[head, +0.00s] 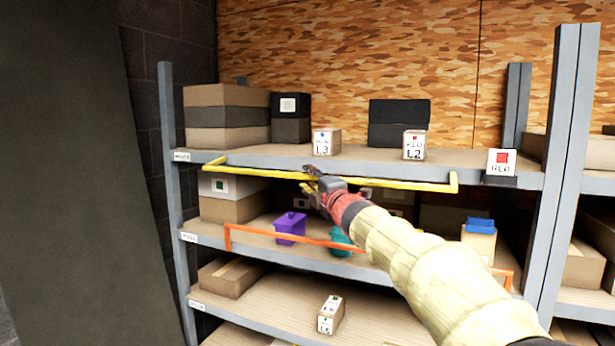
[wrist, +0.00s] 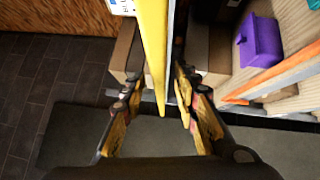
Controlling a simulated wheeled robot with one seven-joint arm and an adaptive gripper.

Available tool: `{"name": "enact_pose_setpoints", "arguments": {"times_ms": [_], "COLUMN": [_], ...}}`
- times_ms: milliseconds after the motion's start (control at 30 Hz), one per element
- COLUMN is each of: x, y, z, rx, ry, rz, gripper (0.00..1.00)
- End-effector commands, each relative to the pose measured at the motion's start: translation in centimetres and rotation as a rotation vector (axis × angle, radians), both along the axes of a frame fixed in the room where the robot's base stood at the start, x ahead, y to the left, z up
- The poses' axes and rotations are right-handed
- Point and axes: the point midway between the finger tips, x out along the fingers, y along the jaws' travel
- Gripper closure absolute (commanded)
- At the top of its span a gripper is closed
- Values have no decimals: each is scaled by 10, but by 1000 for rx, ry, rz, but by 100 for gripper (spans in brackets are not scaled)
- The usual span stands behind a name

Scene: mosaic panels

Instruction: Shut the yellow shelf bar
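The yellow shelf bar (head: 400,183) runs along the front of the upper shelf in the head view, with bent ends at left and right. It stands out from the shelf edge and hangs slightly below it. My gripper (head: 312,179) is at the bar, left of its middle, and covers a short part of it. In the wrist view the yellow bar (wrist: 153,45) runs lengthwise between my two spread fingers (wrist: 157,82). Gaps show on both sides, so the gripper looks open. Whether a finger touches the bar is unclear.
An orange bar (head: 290,238) crosses the shelf below, in front of a purple container (head: 290,228) and a teal item (head: 340,241). Boxes (head: 226,117) stand on the upper shelf (head: 270,157). A grey upright (head: 568,170) stands at right.

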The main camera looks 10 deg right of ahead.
Motion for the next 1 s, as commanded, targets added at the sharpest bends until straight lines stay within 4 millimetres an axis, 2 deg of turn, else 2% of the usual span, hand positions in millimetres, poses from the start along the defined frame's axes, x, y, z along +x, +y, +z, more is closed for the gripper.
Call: {"name": "enact_pose_setpoints", "arguments": {"times_ms": [200, 467, 1000], "x": [12, 13, 13], "y": [2, 2, 2], "z": [2, 2, 1], "rx": [1, 1, 2], "ry": [0, 0, 1], "rz": [-1, -1, -1], "gripper": [70, 70, 100]}}
